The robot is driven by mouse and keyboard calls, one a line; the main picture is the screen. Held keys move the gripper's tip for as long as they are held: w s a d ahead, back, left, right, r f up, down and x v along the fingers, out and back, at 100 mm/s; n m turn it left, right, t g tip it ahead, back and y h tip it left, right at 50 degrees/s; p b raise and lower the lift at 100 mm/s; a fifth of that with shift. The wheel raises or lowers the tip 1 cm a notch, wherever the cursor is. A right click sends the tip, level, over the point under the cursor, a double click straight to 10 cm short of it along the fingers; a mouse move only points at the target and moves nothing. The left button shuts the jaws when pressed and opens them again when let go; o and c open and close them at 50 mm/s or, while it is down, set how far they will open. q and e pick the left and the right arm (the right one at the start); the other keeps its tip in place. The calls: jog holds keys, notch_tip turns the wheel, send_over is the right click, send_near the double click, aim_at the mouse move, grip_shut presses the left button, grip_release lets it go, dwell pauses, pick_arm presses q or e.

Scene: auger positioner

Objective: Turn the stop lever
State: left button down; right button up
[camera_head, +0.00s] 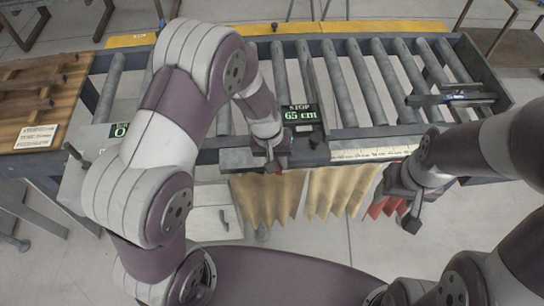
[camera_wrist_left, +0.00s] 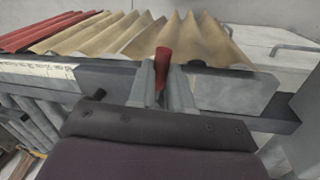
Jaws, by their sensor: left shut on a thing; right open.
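The stop carriage (camera_head: 303,115) sits on the roller conveyor, and its display reads "STOP 65 cm". My left gripper (camera_head: 277,165) is at the conveyor's front rail, just below this display. In the left wrist view my left gripper (camera_wrist_left: 162,88) is shut on a red lever handle (camera_wrist_left: 163,58), whose top sticks up between the fingers. In the head view only a small bit of red shows there; the gripper hides the rest. My right gripper (camera_head: 396,206) is open in front of the rail, to the right, and appears empty.
Tan pleated bellows (camera_head: 335,193) hang below the front rail, with red pleats (camera_head: 385,207) at their right. A ruler strip (camera_head: 372,151) runs along the rail. A dark clamp-like fixture (camera_head: 455,97) stands at the right end. Slatted wood (camera_head: 35,90) lies at the left.

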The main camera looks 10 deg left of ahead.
pick_arm(q)
jog(key=shift+s+d+f+n, duration=0.1)
jog(key=shift+d+n, duration=0.45)
jog(key=shift+n, duration=0.55)
jog(key=c, duration=1.1)
grip_release()
jog(key=shift+d, duration=0.1)
jog(key=shift+o, duration=0.2)
notch_tip(320, 180, up, 12)
jog(key=a+b, duration=0.1)
jog(key=a, duration=0.1)
jog(key=shift+s+a+r, duration=0.15)
jog(key=shift+s+r, duration=0.1)
